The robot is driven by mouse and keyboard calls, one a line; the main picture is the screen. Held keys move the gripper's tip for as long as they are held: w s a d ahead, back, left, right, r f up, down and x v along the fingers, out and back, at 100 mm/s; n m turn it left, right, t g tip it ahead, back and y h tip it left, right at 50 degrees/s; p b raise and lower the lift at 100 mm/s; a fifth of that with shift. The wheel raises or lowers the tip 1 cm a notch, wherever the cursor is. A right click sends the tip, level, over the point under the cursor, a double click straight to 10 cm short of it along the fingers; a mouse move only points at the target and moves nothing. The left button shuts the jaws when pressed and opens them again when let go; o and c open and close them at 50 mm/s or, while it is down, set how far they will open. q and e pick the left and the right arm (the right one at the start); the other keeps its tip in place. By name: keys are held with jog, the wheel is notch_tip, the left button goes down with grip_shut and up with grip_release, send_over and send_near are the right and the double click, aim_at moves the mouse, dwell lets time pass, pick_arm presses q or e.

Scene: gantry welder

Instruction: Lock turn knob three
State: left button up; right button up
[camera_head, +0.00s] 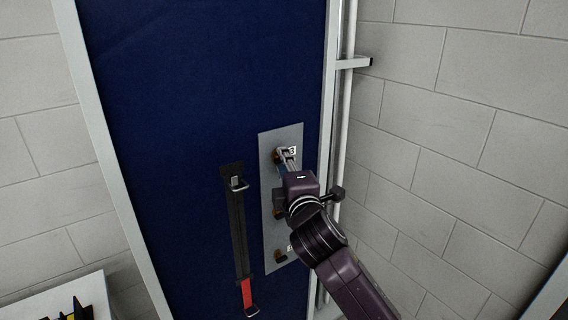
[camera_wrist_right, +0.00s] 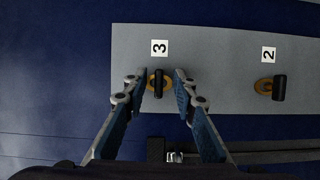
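Turn knob three (camera_wrist_right: 158,84) is a black handle on a brass-coloured round base, below a white "3" label (camera_wrist_right: 159,47) in the right wrist view. Its handle stands upright in that picture. In the head view the knob (camera_head: 278,155) is at the top of a grey plate (camera_head: 267,140), partly hidden by my right gripper (camera_head: 287,158). In the right wrist view my right gripper (camera_wrist_right: 161,90) is open, with one finger on each side of the knob. Narrow gaps seem to show beside the handle; contact is not clear. My left gripper is out of view.
Knob two (camera_wrist_right: 279,88) sits beside knob three on the plate. Another knob (camera_head: 280,256) is at the plate's lower end. A black and red strap (camera_head: 240,225) hangs left of the plate on the blue panel (camera_head: 200,80). A white pipe (camera_head: 346,100) runs along the right.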

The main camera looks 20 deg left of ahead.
jog(key=v, duration=1.2)
dwell(0.3)
